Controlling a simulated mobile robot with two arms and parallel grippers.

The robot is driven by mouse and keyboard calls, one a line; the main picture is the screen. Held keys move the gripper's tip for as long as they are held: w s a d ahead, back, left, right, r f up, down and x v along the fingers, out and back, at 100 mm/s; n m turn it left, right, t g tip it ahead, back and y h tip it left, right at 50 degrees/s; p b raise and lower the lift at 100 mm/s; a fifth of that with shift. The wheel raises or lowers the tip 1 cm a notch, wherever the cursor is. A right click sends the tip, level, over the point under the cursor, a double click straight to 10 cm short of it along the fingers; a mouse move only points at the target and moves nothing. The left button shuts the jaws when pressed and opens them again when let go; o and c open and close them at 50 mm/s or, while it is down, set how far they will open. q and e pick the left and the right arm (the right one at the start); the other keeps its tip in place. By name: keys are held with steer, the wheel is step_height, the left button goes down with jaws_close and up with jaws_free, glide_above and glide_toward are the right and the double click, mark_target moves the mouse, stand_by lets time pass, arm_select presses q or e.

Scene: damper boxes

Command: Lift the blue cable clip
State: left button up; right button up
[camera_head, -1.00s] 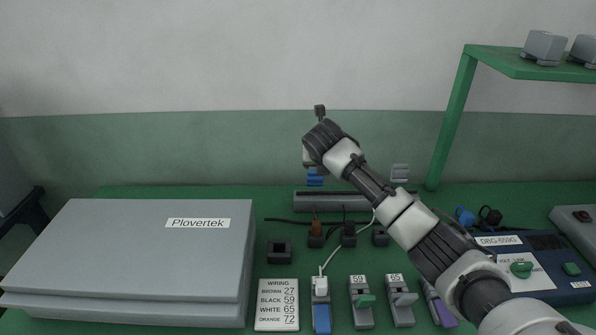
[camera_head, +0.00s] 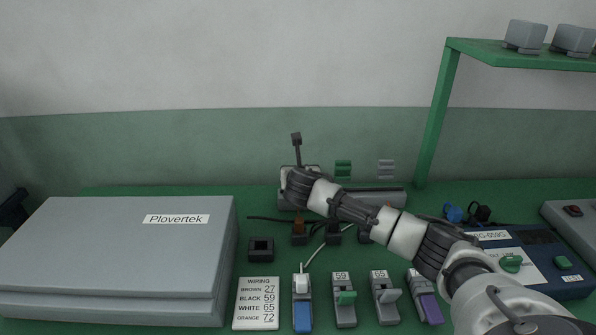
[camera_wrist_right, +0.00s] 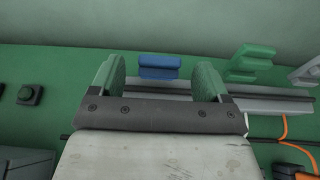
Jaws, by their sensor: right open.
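The blue cable clip (camera_wrist_right: 158,67) shows in the right wrist view at the rail (camera_wrist_right: 275,102), between the two fingers in the picture and a little beyond them. No contact with either finger is visible. My right gripper (camera_wrist_right: 160,86) is open and empty, with green finger pads on both sides. In the head view my right arm reaches across from the right. Its wrist and gripper (camera_head: 299,172) hide the blue clip and the left part of the rail (camera_head: 372,198).
A green clip (camera_head: 343,168) and a grey clip (camera_head: 386,168) sit right of the gripper, along the rail. Dark plugs and cables (camera_head: 299,228) lie below my arm. A grey Plovertek case (camera_head: 120,260) fills the left. A green shelf (camera_head: 510,58) stands at the right.

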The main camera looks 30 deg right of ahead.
arm_select(q)
steer(key=shift+s+f, duration=0.2)
steer(key=shift+s, duration=0.6)
arm_select(e)
steer(key=shift+x, duration=1.6)
arm_select(q)
steer(key=shift+a, duration=0.1)
